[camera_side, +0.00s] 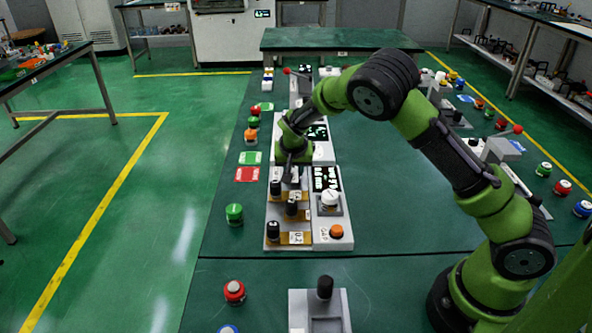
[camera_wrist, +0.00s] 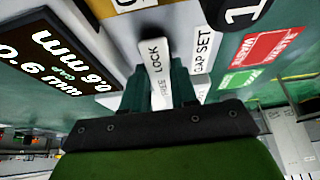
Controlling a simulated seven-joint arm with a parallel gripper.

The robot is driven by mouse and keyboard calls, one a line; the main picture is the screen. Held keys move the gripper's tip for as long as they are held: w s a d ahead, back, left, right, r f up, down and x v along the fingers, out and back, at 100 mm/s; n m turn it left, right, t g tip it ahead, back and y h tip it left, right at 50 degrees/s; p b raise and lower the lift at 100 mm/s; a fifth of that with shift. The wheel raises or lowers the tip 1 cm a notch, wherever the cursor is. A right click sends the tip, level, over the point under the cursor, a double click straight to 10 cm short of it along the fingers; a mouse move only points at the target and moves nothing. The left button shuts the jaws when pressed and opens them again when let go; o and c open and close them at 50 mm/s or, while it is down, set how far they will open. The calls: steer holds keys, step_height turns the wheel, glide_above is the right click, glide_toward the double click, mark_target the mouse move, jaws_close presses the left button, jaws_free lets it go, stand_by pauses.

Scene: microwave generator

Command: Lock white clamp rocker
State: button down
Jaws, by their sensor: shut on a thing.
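The white clamp rocker (camera_wrist: 155,58), marked LOCK, shows in the wrist view between the two dark fingers of my gripper (camera_wrist: 158,85). My gripper is shut on the rocker, with a finger on each side of it. The lower part of the rocker's lettering is partly hidden near the fingers. In the side view my gripper (camera_side: 290,172) points down at the grey panel (camera_side: 306,242), and the rocker is too small and too covered to make out clearly there.
A display (camera_wrist: 55,55) reads 0.6 mm gap. A GAP SET label (camera_wrist: 204,52) and a black knob marked 1 (camera_wrist: 238,10) sit close by. Black knobs (camera_side: 291,208), a white knob (camera_side: 330,198) and an orange button (camera_side: 336,231) stand on the panel. A green button (camera_side: 234,213) stands left of it.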

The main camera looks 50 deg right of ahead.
stand_by(0.3)
steer(key=c, duration=0.9)
jaws_free()
steer(key=v, duration=1.7)
steer(key=shift+s+a+f, duration=0.1)
steer(key=shift+s+f, duration=0.05)
steer(key=s+a+n+y, duration=0.4)
steer(key=s, duration=0.6)
steer(key=shift+s+d+r+n+t+y, duration=0.2)
steer(key=shift+s+r+t, duration=0.4)
steer(key=shift+s+r, duration=1.25)
steer(key=shift+s+a+r+n+t+y, duration=0.15)
steer(key=shift+s+r+t+y, duration=0.4)
steer(key=shift+s, duration=2.3)
steer(key=shift+s+d+r+n+t+y, duration=0.15)
steer(key=shift+s+r+t, duration=0.5)
steer(key=shift+s+r, duration=1.3)
